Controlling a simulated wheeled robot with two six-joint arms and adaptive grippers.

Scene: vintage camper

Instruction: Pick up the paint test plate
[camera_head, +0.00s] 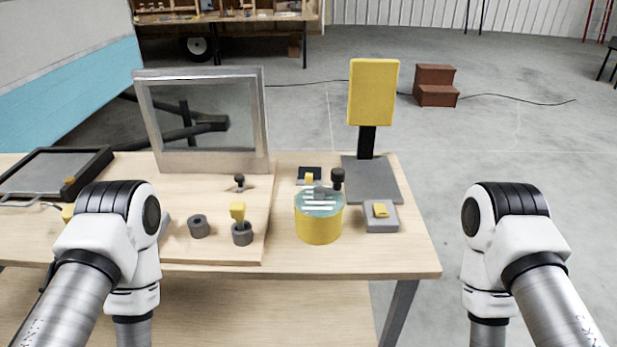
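A yellow rectangular plate (373,93) stands upright on a black post with a dark grey base (371,180) at the back right of the wooden table. It looks like the paint test plate, but no label confirms this. My left and right arms show at the lower left and lower right corners. Neither gripper's fingers are in view. Both arms are apart from the yellow plate.
A yellow can (319,226), a grey block with a yellow piece (381,217), a metal-framed window (208,120), small knobbed parts and a dark tray (52,171) occupy the wooden table (395,262). Brown steps (435,88) stand behind. Floor right of the table is clear.

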